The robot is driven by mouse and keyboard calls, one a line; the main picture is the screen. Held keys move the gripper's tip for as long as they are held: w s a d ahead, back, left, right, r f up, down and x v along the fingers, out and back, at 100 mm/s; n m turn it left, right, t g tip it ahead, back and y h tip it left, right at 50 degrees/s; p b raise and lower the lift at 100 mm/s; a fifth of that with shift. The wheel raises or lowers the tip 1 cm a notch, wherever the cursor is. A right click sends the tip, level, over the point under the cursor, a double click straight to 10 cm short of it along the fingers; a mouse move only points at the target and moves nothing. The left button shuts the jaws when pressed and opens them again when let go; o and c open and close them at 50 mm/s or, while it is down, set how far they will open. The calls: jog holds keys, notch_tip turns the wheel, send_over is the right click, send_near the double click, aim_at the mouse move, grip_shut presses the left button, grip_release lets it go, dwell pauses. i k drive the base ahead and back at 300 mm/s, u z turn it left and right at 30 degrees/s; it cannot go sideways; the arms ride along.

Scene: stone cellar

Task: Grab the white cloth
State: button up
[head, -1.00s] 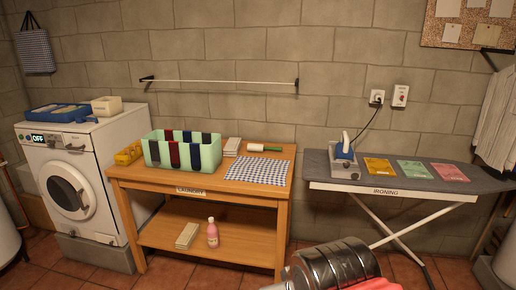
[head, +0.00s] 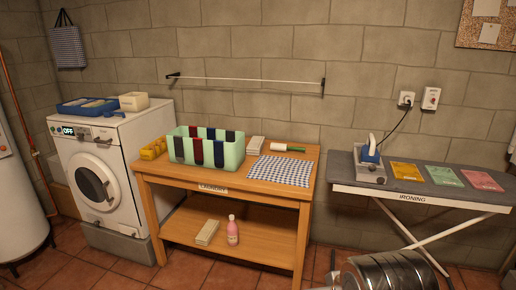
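No single spread-out white cloth shows clearly. I cannot tell what either is made of. Part of my arm, a silver and black cylinder, shows at the bottom right in front of the ironing board.
A green bin (head: 205,153) with dark and red cloths hanging over its rim stands on the table. A washing machine (head: 100,185) stands left. An ironing board (head: 412,193) with an iron (head: 369,158) and coloured packets stands right. Some tiled floor is clear in front.

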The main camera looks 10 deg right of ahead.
aim_at(255, 147)
jog(key=u, duration=0.25)
jog(key=i, duration=0.65)
jog(key=u, duration=0.45)
jog(key=i, duration=1.8)
jog(key=z, duration=0.65)
jog(key=i, duration=0.55)
jog(key=u, duration=0.45)
